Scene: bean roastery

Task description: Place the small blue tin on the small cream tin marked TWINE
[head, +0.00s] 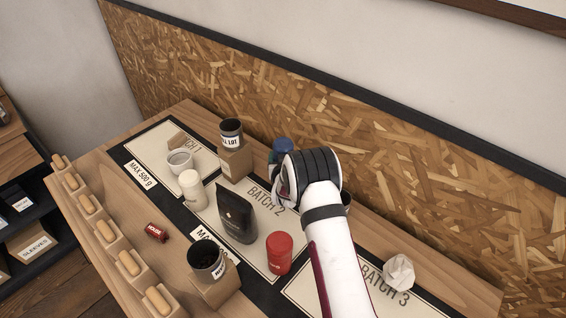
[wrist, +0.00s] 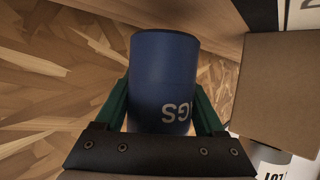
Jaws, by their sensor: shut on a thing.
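The blue tin (wrist: 163,75) is between the two green fingers of my gripper (wrist: 160,104) in the wrist view, with upside-down white letters ending in "GS" on its side. My gripper is shut on it. In the head view the blue tin (head: 282,147) shows at the back, by the wall panel, partly hidden by my gripper (head: 281,172). A small cream tin (head: 191,191) stands upright on the table, left of my gripper and nearer the front. Its marking is not legible, and nothing is on top of it.
A cardboard box (head: 236,163) with a dark cup (head: 231,131) on it stands between the two tins. A black pouch (head: 236,213), a red tin (head: 279,252) and a white bowl (head: 180,162) stand nearby. Another dark cup (head: 206,260) stands at the front. The wall panel (head: 400,170) is close behind.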

